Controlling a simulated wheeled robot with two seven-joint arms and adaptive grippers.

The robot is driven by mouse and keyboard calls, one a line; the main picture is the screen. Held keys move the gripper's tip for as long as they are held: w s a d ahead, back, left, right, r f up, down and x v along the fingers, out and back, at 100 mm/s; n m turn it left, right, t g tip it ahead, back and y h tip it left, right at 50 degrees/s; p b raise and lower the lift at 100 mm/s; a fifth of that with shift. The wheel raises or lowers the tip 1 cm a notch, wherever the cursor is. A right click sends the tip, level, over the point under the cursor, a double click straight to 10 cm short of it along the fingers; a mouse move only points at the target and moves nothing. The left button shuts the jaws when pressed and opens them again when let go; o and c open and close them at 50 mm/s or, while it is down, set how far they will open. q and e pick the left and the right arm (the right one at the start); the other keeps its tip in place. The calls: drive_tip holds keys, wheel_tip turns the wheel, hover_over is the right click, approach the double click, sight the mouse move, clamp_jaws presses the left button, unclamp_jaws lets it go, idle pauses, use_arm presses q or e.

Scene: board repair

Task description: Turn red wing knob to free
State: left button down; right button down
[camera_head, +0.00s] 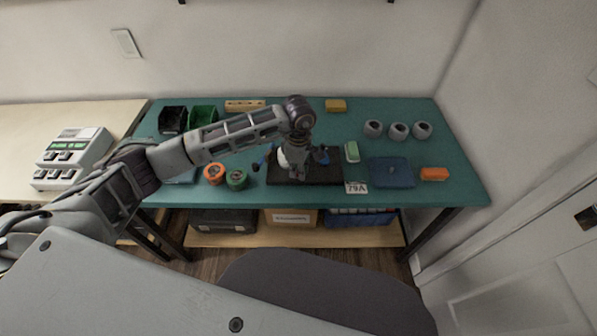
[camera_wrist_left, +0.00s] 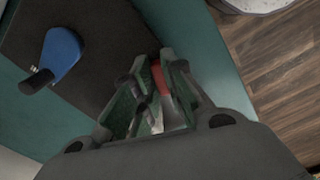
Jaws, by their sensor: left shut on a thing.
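My left gripper (camera_head: 295,172) reaches down onto the black base plate (camera_head: 325,175) near the table's front edge. In the left wrist view, the left gripper (camera_wrist_left: 150,92) is shut on the red wing knob (camera_wrist_left: 162,80), which shows only partly between the green-lined fingers. The knob is hidden in the head view, and its exact angle cannot be told. A blue part with a dark stub (camera_wrist_left: 62,55) stands on the plate, apart from the fingers; it also shows in the head view (camera_head: 321,156). My right gripper is not in view.
Orange (camera_head: 214,173) and green (camera_head: 237,180) rolls lie left of the plate. A white marked card (camera_head: 356,187), a blue case (camera_head: 391,172) and an orange block (camera_head: 434,173) lie right. Three grey round pieces (camera_head: 398,131) stand behind. The table's front edge is close.

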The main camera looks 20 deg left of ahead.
use_arm(q)
drive_tip(key=shift+n, duration=0.7)
drive_tip(key=shift+w+n+b, duration=0.1)
drive_tip(key=shift+n+b, duration=0.25)
drive_tip(key=shift+n, duration=0.95)
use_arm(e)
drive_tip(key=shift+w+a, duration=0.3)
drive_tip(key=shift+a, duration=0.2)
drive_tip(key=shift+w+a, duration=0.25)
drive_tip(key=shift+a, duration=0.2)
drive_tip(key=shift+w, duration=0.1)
use_arm(q)
drive_tip(key=c, duration=1.5)
unclamp_jaws()
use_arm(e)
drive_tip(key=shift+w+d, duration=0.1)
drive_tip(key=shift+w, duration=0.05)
